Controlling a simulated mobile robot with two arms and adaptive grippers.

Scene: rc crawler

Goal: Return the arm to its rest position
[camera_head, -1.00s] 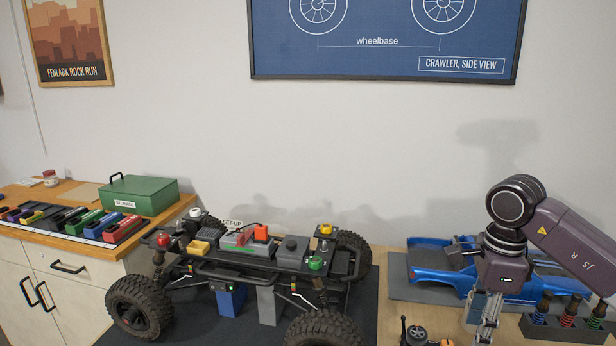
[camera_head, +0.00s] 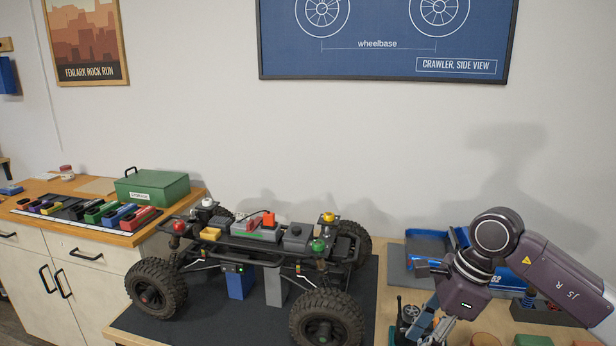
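My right arm comes in from the right, and its gripper (camera_head: 432,328) points down near the bottom edge, in front of the blue crawler body. Its fingers are partly cut off by the frame, so I cannot tell whether they are open or shut. No held object is clear. My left gripper is not in view. The crawler chassis (camera_head: 262,254) with big black tires stands on a dark mat (camera_head: 195,318), left of the gripper and apart from it.
A wooden cabinet (camera_head: 110,262) at left carries a green storage box (camera_head: 152,187) and a rack of coloured packs (camera_head: 85,212). Small parts (camera_head: 409,313) lie beside the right gripper.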

